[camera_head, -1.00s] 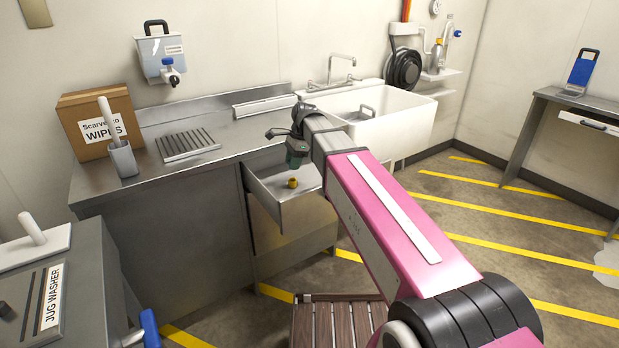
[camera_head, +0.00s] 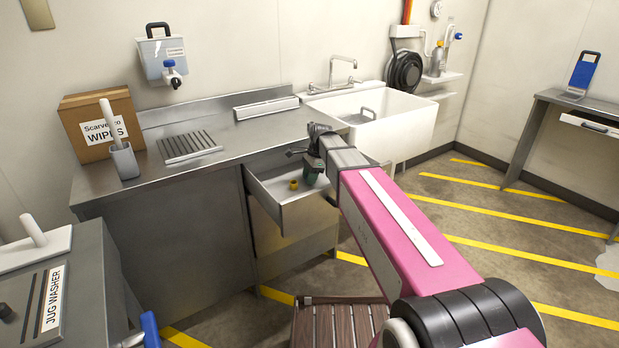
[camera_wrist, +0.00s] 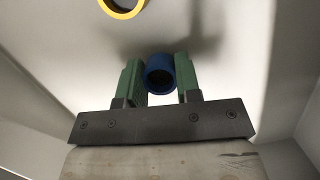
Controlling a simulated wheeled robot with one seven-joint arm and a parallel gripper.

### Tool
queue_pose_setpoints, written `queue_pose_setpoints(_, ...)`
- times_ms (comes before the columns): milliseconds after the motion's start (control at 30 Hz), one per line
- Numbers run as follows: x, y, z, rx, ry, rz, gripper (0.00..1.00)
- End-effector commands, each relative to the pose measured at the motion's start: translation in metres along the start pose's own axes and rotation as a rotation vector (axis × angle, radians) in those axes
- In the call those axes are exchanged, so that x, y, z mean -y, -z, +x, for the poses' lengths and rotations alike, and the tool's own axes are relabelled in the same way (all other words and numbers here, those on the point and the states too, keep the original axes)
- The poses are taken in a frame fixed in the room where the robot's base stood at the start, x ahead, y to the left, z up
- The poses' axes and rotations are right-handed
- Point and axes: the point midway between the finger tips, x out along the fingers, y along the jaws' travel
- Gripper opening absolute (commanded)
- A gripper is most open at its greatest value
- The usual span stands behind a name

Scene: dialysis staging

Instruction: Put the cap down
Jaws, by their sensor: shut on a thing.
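My gripper (camera_head: 311,176) is inside the open drawer's outline in the head view, low over its right part. In the wrist view my gripper (camera_wrist: 158,72) has its green fingers shut on a blue round cap (camera_wrist: 159,76), one finger on each side. The cap's hollow dark end faces the camera. The cap cannot be made out in the head view. The pale drawer floor (camera_wrist: 215,20) lies beyond the fingers; whether the cap touches it I cannot tell.
A yellow ring-shaped cap (camera_head: 294,185) lies in the drawer (camera_head: 282,212), left of my gripper; it also shows at the top of the wrist view (camera_wrist: 122,13). The drawer walls surround my gripper closely. The steel counter (camera_head: 235,135) is behind, with a white sink (camera_head: 400,125) right.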

Motion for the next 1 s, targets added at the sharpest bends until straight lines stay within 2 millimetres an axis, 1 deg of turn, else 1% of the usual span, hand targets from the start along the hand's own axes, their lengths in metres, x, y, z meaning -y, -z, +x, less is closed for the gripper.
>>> queue_pose_setpoints(300, 0.0, 0.001, 0.003, 0.0, 0.0, 0.0, 0.06)
queue_pose_setpoints(333, 0.0, 0.001, 0.002, 0.0, 0.0, 0.0, 0.41)
queue_pose_setpoints(367, 0.0, 0.001, 0.002, 0.0, 0.0, 0.0, 0.51)
queue_pose_setpoints(400, 0.0, 0.0, 0.002, 0.0, 0.0, 0.0, 0.57)
queue_pose_setpoints(667, 0.0, 0.0, 0.002, 0.0, 0.0, 0.0, 0.57)
queue_pose_setpoints(767, 0.0, -0.001, -0.002, 0.0, 0.001, 0.0, 0.57)
queue_pose_setpoints(867, 0.001, 0.0, -0.012, -0.001, 0.003, 0.0, 0.57)
queue_pose_setpoints(1000, 0.001, 0.0, -0.034, -0.001, 0.003, 0.0, 0.57)
